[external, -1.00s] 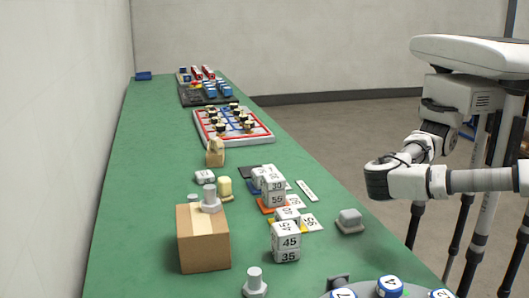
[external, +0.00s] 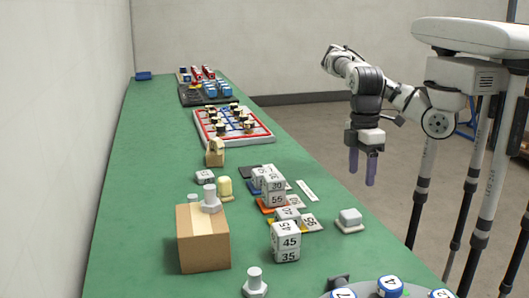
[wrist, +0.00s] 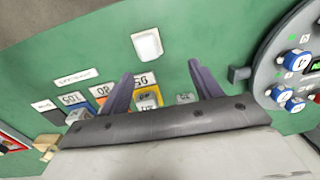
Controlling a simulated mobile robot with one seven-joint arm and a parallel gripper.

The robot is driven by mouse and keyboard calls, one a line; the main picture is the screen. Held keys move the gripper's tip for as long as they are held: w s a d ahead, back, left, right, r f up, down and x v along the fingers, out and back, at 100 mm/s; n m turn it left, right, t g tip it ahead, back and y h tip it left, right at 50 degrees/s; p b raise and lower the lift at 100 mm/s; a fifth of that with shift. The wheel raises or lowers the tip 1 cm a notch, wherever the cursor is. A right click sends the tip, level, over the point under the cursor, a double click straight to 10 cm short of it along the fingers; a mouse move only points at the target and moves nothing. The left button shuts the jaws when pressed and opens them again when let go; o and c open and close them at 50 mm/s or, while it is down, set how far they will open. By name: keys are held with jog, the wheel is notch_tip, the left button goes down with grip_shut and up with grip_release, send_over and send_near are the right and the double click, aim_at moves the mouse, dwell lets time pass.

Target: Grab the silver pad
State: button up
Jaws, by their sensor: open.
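The silver pad (external: 349,220) is a small pale grey block with a rounded top on a wider base. It sits on the green bench near its right edge, and in the wrist view it (wrist: 147,44) lies in the upper middle. My gripper (external: 363,182) points down with its purple fingers apart and nothing between them. It is above and a little behind the pad in the external view. In the wrist view the fingers (wrist: 157,72) show below the pad, not touching it.
Stacked numbered cubes (external: 285,242) and coloured number cards stand left of the pad. A cardboard box (external: 203,238) with bolts is further left. A round dial panel (wrist: 285,70) is at the wrist view's right.

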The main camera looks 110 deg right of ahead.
jog(key=d, duration=0.2)
send_over(353, 212)
jog(key=shift+h, duration=0.3)
jog(key=f, duration=0.4)
jog(key=f+p, duration=0.1)
jog(key=f, duration=0.3)
jog(key=shift+w+d+f, duration=0.1)
jog(key=shift+w+d, duration=0.05)
jog(key=shift+d, duration=0.05)
jog(key=shift+s+a+f+p, duration=0.1)
jog(key=shift+f+p, duration=0.3)
jog(key=shift+f, duration=1)
jog(key=shift+s+a+f+p, duration=0.1)
jog(key=shift+f+p, duration=0.25)
jog(key=shift+f, duration=1)
